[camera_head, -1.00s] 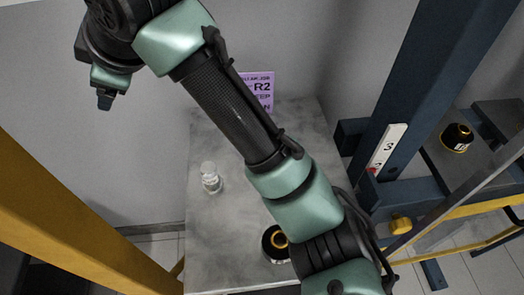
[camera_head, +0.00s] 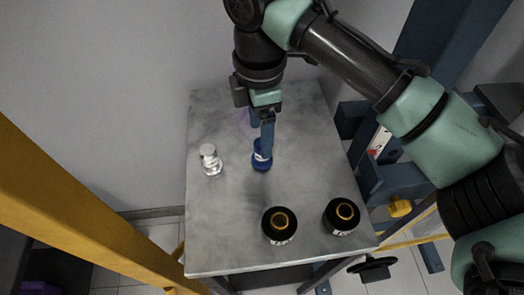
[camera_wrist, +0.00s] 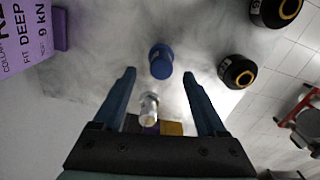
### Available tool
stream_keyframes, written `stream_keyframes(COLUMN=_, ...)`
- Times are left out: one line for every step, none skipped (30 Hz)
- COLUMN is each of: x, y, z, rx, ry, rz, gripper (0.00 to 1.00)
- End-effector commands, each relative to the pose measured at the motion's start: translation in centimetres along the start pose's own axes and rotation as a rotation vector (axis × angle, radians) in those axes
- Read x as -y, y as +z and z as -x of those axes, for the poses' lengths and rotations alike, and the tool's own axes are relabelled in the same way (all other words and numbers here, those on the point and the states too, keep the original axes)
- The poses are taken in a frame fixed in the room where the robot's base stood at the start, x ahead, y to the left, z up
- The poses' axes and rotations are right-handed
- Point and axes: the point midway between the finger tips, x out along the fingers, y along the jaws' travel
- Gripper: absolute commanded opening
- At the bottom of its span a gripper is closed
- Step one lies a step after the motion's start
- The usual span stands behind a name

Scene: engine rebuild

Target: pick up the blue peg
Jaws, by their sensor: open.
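The blue peg (camera_head: 261,158) stands on the grey table in the head view, partly hidden behind my gripper's finger. In the wrist view the blue peg (camera_wrist: 161,62) shows its round top, centred between my fingertips and a little beyond them. My gripper (camera_head: 266,140) points down over the peg, its blue fingers spread. In the wrist view my gripper (camera_wrist: 159,74) is open and empty, with clear gaps on both sides of the peg. I cannot tell how far above the peg the fingertips are.
A clear capped bottle (camera_head: 210,160) stands left of the peg. Two black cylinders with gold rings, one (camera_head: 280,224) in front and another (camera_head: 342,215) at front right, stand on the grey table (camera_head: 220,245). A purple sign (camera_wrist: 35,35) is at the wrist view's left.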

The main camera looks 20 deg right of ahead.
Motion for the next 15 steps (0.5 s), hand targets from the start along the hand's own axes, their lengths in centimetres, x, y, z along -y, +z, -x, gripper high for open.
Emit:
stream_keyframes(x=0.0, y=0.0, z=-0.3, rx=0.0, ry=0.0, rz=0.0, gripper=0.74)
stream_keyframes(x=0.0, y=0.0, z=-0.5, rx=0.0, ry=0.0, rz=0.0, gripper=0.74)
stream_keyframes(x=0.1, y=0.1, z=-0.8, rx=0.001, ry=-0.001, rz=-0.001, gripper=0.74)
stream_keyframes(x=0.1, y=0.1, z=-1.2, rx=0.001, ry=-0.001, rz=-0.001, gripper=0.74)
stream_keyframes(x=0.1, y=0.2, z=-1.6, rx=0.001, ry=-0.001, rz=-0.001, gripper=0.74)
stream_keyframes(x=0.2, y=0.2, z=-2.3, rx=0.001, ry=-0.001, rz=-0.001, gripper=0.74)
stream_keyframes(x=0.2, y=0.2, z=-2.8, rx=0.001, ry=-0.001, rz=-0.001, gripper=0.74)
stream_keyframes(x=0.3, y=0.3, z=-3.2, rx=0.001, ry=-0.001, rz=-0.001, gripper=0.74)
stream_keyframes(x=0.3, y=0.2, z=-3.9, rx=0.001, ry=-0.001, rz=0.0, gripper=0.74)
stream_keyframes(x=0.2, y=0.2, z=-4.2, rx=0.001, ry=-0.001, rz=0.0, gripper=0.74)
stream_keyframes(x=0.2, y=0.2, z=-4.6, rx=0.0, ry=0.0, rz=0.0, gripper=0.74)
stream_keyframes(x=0.2, y=0.2, z=-5.0, rx=0.0, ry=0.0, rz=0.0, gripper=0.74)
stream_keyframes(x=0.2, y=0.2, z=-5.2, rx=0.0, ry=0.0, rz=0.0, gripper=0.74)
stream_keyframes(x=0.2, y=0.2, z=-5.3, rx=0.0, ry=0.001, rz=0.0, gripper=0.74)
stream_keyframes(x=0.2, y=0.2, z=-5.4, rx=0.0, ry=0.001, rz=0.0, gripper=0.74)
